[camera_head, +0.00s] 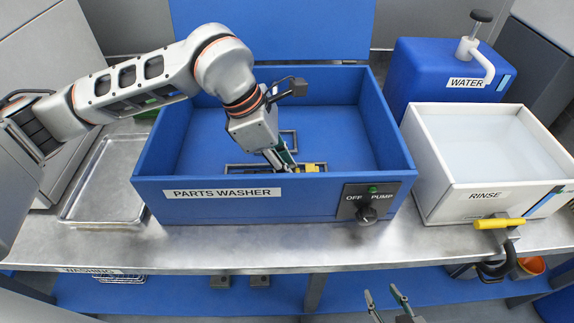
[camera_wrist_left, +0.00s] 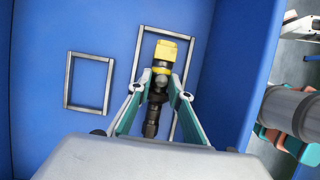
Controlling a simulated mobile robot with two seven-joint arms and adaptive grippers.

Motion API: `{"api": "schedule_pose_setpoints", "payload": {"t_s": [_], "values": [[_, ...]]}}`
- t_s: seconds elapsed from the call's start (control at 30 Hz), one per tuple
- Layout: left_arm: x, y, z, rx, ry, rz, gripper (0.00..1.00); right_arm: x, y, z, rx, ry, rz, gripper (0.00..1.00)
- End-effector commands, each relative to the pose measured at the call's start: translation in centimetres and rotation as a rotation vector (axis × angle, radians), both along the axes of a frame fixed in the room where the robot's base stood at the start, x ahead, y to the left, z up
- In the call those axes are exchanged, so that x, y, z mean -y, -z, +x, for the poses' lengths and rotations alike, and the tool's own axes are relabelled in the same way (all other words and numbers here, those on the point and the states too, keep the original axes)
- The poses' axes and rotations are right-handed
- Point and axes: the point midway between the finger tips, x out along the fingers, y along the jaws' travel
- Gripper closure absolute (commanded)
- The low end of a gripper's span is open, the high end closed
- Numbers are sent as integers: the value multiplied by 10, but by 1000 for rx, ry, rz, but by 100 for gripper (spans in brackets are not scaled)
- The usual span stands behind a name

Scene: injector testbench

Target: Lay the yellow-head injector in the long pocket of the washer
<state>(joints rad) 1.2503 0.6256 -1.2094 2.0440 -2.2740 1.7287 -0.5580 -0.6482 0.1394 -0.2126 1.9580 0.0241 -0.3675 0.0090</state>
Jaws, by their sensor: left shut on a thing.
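The parts washer (camera_head: 235,205) is a blue open box on the bench. On its floor is a long pocket with a metal rim (camera_wrist_left: 192,50), which also shows in the head view (camera_head: 240,166). My left gripper (camera_wrist_left: 163,85) is inside the washer, shut on the dark body of the yellow-head injector (camera_wrist_left: 165,52). The injector lines up lengthwise within the pocket's outline; I cannot tell whether it touches the floor. Its yellow head also shows in the head view (camera_head: 311,168). My right gripper (camera_head: 382,296) is open and empty in front of the bench.
A smaller rectangular pocket (camera_wrist_left: 69,80) is beside the long one. The rinse tub (camera_head: 440,185) and a blue water container (camera_head: 420,75) are to the right. A metal tray (camera_head: 105,185) is left of the washer. The washer's walls surround my left gripper.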

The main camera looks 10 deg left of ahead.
Motion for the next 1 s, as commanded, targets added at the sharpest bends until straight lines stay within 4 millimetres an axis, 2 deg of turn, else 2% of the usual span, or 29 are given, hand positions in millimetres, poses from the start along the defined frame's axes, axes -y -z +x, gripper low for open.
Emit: {"api": "schedule_pose_setpoints", "payload": {"t_s": [0.03,0.1,0.47,0.57,0.8,1.0], "values": [[0,2,0,-1,0,1,78,0,2,0,-1,0,0,60],[0,1,0,0,0,0,64,0,1,0,0,0,0,60],[0,-2,0,0,0,0,64,0,-4,2,5,0,1,60],[-4,-10,1,4,-2,1,64,0,-4,2,7,0,2,60],[-18,-45,-2,4,-1,1,64,0,-3,2,7,0,2,60],[-26,-66,-4,3,-1,1,64,0,-2,1,5,0,1,60]]}}
